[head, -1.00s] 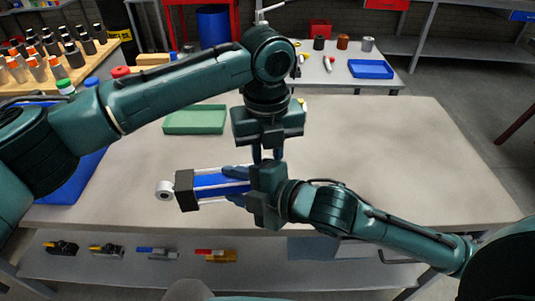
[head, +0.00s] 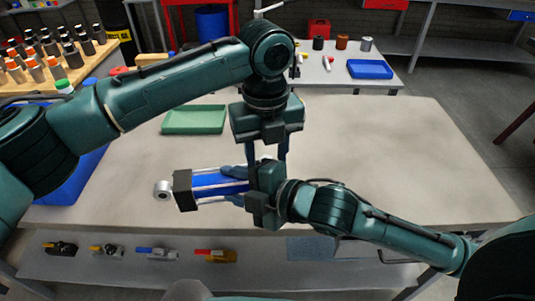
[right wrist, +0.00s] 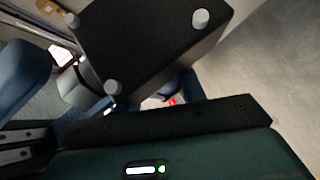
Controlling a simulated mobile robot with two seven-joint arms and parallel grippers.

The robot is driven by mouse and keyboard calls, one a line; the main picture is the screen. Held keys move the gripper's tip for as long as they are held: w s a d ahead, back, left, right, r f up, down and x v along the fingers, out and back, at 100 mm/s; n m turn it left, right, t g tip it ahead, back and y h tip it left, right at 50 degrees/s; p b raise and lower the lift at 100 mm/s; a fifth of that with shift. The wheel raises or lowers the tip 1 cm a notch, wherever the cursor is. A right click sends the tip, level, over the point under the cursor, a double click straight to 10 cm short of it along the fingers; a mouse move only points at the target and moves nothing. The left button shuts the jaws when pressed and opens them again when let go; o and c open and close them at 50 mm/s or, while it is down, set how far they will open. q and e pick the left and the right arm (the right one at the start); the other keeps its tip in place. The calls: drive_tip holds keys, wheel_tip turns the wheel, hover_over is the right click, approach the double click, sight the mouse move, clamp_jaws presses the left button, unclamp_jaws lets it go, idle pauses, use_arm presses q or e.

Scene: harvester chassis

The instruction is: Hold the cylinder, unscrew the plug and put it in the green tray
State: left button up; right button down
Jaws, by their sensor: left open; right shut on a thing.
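The blue cylinder (head: 215,187) with a black end block (head: 183,190) and silver eye (head: 163,190) lies level above the table. My right gripper (head: 236,186) is shut on it near its right end. The black end block (right wrist: 150,45) fills the top of the right wrist view. My left gripper (head: 267,158) points down, open, just above and behind the right gripper's body. I cannot make out the plug; the grippers hide that part of the cylinder. The green tray (head: 195,120) sits on the table at back left and looks empty.
A blue bin (head: 85,175) stands at the table's left edge, partly behind my left arm. The right half of the worktable (head: 390,140) is clear. Several small tools lie on the lower shelf (head: 130,275). A back table holds a blue tray (head: 370,69).

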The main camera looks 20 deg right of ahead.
use_arm(q)
wheel_tip(320, 180, up, 4)
wheel_tip(320, 180, up, 2)
drive_tip(key=shift+m, duration=1)
drive_tip(key=shift+r+m, duration=0.5)
drive_tip(key=shift+m, duration=0.1)
drive_tip(key=shift+f, duration=3.9)
drive_tip(key=shift+c, duration=0.6)
clamp_jaws()
drive_tip(key=n, duration=0.3)
drive_tip(key=shift+s, duration=0.1)
